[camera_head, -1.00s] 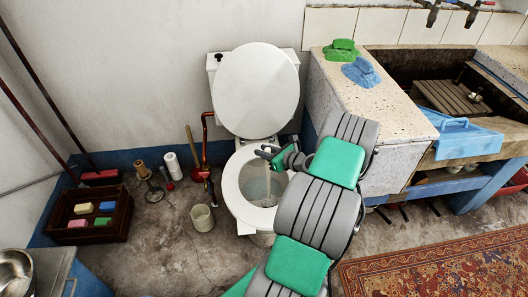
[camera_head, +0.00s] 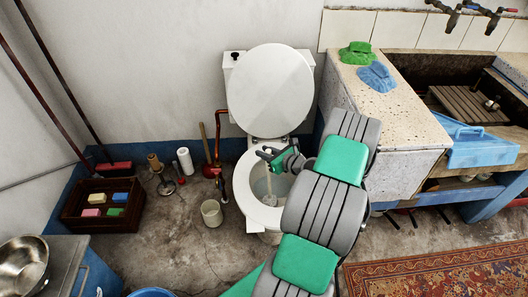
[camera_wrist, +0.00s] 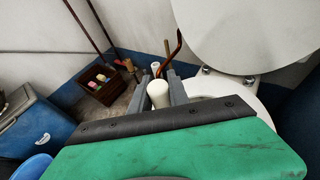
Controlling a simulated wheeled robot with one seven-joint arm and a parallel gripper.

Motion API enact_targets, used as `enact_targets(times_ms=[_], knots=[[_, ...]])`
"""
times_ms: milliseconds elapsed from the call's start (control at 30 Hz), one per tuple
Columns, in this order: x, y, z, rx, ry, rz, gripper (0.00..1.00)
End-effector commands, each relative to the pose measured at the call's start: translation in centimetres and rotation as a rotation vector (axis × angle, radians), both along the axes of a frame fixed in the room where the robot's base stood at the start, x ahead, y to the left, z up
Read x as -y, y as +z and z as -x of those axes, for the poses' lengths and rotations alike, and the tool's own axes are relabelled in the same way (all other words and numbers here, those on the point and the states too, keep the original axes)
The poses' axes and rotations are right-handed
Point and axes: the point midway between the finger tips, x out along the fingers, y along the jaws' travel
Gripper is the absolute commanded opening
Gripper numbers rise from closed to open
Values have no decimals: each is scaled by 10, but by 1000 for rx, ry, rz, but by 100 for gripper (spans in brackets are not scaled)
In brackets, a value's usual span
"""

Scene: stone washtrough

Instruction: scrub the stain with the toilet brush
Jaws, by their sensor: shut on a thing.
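The toilet (camera_head: 244,190) stands against the back wall with its lid raised. My gripper (camera_head: 268,153) is over the bowl and shut on the toilet brush (camera_head: 266,184), whose pale handle slants down into the bowl. In the wrist view the white handle end of the brush (camera_wrist: 159,94) sits between the two grey fingers of my gripper (camera_wrist: 164,88). The brush head is low in the bowl and hard to make out. I cannot make out the stain.
A beige cup (camera_head: 211,212) stands on the floor left of the toilet, near a plunger (camera_head: 209,168). A dark crate (camera_head: 72,208) holds coloured sponges. The stone washtrough (camera_head: 385,115) is close on the right. A patterned rug (camera_head: 440,270) lies at front right.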

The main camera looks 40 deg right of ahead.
Motion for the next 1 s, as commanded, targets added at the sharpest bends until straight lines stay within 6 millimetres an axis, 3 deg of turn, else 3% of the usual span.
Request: enact_targets(times_ms=[633, 1000], knots=[[-28, 0, 37, -4, 0, -4, 0], [-31, -1, 40, -3, 0, -2, 0]])
